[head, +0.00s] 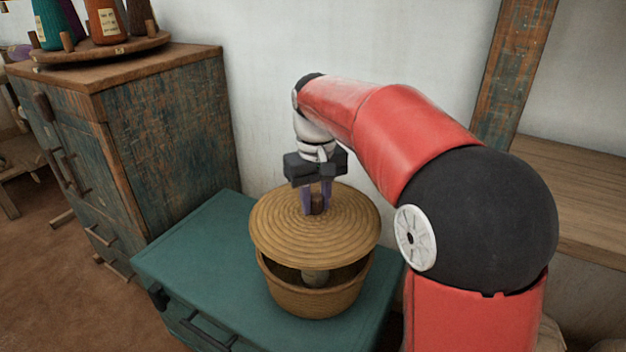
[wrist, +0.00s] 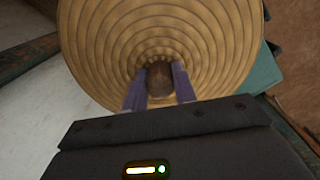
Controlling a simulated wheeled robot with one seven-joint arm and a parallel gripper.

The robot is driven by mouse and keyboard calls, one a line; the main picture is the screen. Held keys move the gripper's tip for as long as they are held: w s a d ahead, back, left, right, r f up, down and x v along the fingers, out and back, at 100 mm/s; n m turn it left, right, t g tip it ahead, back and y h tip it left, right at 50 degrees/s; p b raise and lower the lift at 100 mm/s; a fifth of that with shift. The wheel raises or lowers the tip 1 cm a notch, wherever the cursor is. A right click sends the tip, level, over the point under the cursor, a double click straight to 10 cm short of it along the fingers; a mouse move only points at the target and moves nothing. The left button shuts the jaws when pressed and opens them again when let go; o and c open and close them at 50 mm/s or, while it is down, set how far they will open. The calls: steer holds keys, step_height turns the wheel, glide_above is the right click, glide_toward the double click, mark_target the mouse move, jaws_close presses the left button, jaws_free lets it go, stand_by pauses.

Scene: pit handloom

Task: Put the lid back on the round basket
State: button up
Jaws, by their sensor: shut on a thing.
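The round basket (head: 312,297) stands on a teal cabinet top, and something pale shows inside it through the gap at the front. The woven lid (head: 285,232) is above the basket, with a dark gap between lid and rim at the front. Whether its far edge touches the rim is hidden. My gripper (head: 317,208) points down and is shut on the lid's brown knob (head: 317,204). In the wrist view the purple fingers stand on both sides of the knob (wrist: 160,82), and the lid (wrist: 210,35) fills the upper middle.
The teal cabinet top (head: 195,245) has free room left of the basket. A taller worn wooden cabinet (head: 170,130) stands at the left, with cones of thread (head: 105,20) on a round stand. A white wall is close behind.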

mark_target(316, 216)
steer(key=shift+f+b, duration=2.7)
steer(key=shift+f, duration=0.5)
steer(key=shift+s+r+p, duration=0.1)
steer(key=shift+p, duration=0.4)
steer(key=shift+f+p, duration=0.2)
steer(key=shift+p, duration=0.1)
stand_by(0.3)
steer(key=o, duration=1.6)
